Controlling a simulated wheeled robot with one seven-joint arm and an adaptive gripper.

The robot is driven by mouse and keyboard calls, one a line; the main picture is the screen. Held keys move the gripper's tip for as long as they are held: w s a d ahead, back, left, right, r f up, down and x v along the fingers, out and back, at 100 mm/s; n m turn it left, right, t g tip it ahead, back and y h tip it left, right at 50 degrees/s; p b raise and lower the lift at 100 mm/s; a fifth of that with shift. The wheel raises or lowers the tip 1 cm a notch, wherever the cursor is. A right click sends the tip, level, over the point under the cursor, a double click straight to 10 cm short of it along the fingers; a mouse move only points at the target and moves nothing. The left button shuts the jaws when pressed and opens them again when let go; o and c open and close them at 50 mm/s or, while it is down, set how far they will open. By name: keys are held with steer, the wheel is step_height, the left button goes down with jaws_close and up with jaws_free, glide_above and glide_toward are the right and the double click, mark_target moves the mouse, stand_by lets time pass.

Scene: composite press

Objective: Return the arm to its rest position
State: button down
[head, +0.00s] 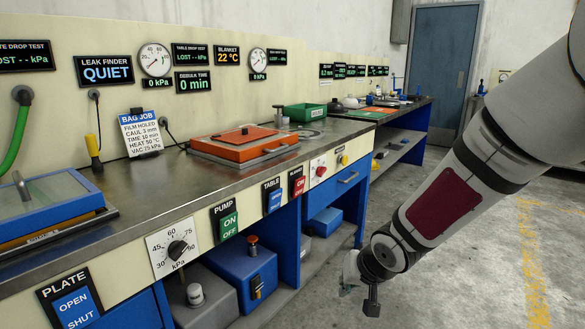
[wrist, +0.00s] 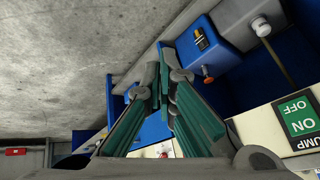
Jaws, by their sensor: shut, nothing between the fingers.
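My arm (head: 455,190) reaches from the upper right of the head view down to the floor area in front of the bench. Its wrist (head: 385,255) hangs at the lower middle, apart from the bench front. My gripper (wrist: 161,75) shows in the wrist view, with its green-padded fingers brought together at the tips and nothing held. In the head view the gripper is mostly hidden behind the wrist; only a pale bit of it (head: 350,268) shows.
The bench (head: 150,195) runs along the left, bearing an orange-framed press (head: 245,138) and a blue-framed one (head: 50,202). A blue pump box (head: 240,272) stands on the shelf below. The wrist view shows the pump switch (wrist: 300,116) at right. Concrete floor (head: 470,270) at right is clear.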

steer(key=s+d+r+g+h, duration=0.1)
steer(key=s+d+r+h, duration=0.2)
steer(key=s+d+r, duration=0.45)
steer(key=s+r+g+y, duration=0.15)
steer(key=s+r, duration=0.25)
steer(key=s, duration=1.1)
steer(key=s+r+g, duration=0.3)
steer(key=s+r, duration=0.1)
steer(key=s, duration=1.1)
step_height(320, 180, up, 29)
steer(key=t+p, duration=0.3)
steer(key=p, duration=2.4)
steer(key=shift+w+a+t+p, duration=0.15)
steer(key=shift+w+t+p, duration=0.05)
steer(key=shift+t+p, duration=0.15)
steer(key=shift+h, duration=0.25)
